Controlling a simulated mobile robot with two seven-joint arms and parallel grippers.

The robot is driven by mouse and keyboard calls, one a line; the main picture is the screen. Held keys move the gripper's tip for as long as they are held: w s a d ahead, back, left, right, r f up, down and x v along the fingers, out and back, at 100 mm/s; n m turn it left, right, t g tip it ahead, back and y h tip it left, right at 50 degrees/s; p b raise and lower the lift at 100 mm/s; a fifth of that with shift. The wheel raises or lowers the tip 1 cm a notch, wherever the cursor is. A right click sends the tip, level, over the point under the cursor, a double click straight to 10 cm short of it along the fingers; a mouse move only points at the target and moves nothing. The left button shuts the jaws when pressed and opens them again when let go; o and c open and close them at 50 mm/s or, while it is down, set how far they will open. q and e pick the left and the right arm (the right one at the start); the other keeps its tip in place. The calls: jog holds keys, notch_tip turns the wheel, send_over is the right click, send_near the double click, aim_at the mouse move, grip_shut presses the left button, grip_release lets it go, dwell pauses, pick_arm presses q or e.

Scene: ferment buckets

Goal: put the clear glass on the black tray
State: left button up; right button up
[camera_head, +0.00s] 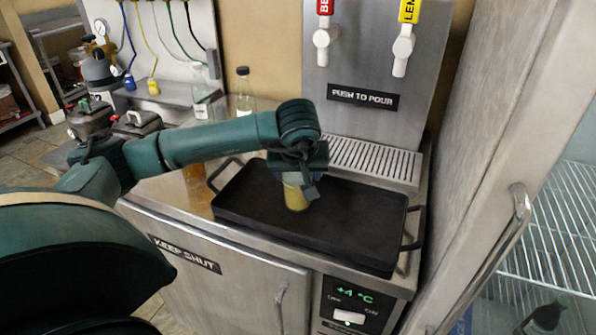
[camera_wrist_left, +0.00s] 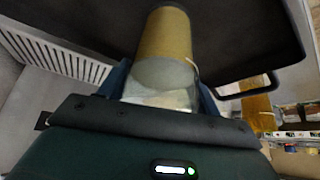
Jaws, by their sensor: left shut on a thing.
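The clear glass (camera_head: 296,197), with yellowish contents, is over the middle of the black tray (camera_head: 350,222). It looks upright, and its base is at or just above the tray floor; I cannot tell whether it touches. My left gripper (camera_head: 303,180) is shut on the glass from above and hides its upper part. In the left wrist view the glass (camera_wrist_left: 165,48) sits between the fingers of the gripper (camera_wrist_left: 162,90), with the dark tray (camera_wrist_left: 240,40) beyond it. My right gripper is not in view.
The tray has raised rims and side handles. An amber vessel (camera_head: 194,174) stands left of it. Bottles (camera_head: 245,91) stand behind my arm. A drip grate (camera_head: 372,158) and tap panel (camera_head: 368,60) are behind the tray; a tall metal door (camera_head: 490,170) is at right.

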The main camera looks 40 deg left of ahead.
pick_arm(q)
jog(key=shift+f, duration=0.15)
jog(key=o, duration=1.4)
jog(key=shift+r, duration=0.2)
jog(key=v, duration=1.2)
